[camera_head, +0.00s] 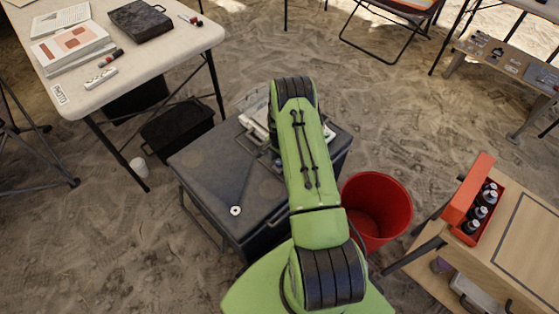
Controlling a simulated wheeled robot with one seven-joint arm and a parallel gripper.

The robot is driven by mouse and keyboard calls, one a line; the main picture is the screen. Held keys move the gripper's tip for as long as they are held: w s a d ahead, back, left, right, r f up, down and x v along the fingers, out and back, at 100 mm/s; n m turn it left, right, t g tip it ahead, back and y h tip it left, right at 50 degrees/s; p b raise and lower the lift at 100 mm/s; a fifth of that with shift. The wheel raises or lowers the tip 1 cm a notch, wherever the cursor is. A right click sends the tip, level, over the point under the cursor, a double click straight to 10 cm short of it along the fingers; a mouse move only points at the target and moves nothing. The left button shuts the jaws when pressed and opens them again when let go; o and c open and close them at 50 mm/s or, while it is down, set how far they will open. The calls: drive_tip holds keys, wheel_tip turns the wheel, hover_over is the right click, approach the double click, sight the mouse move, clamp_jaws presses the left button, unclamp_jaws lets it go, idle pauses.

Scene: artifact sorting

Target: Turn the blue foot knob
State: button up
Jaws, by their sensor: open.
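No blue foot knob can be made out in the head view. My green arm reaches up the middle of the picture, over a dark case or low table. My gripper does not show; the arm's far end hides whatever is beyond and below it. The dark case (205,165) stands on sandy ground with a small white ring (235,210) on its top. Some papers (257,118) lie at its back, partly covered by my arm.
A red bucket (389,193) stands just right of my arm. A wooden table (490,255) with a red bottle carrier (467,203) is at the lower right. A white table (130,55) is at the upper left. Sand is open behind the bucket.

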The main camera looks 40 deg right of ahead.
drive_tip(key=shift+c, duration=0.3)
drive_tip(key=c, duration=1)
drive_tip(key=n, duration=0.7)
drive_tip(key=shift+n, duration=0.3)
drive_tip(key=n, duration=0.3)
drive_tip(key=shift+n, duration=2.2)
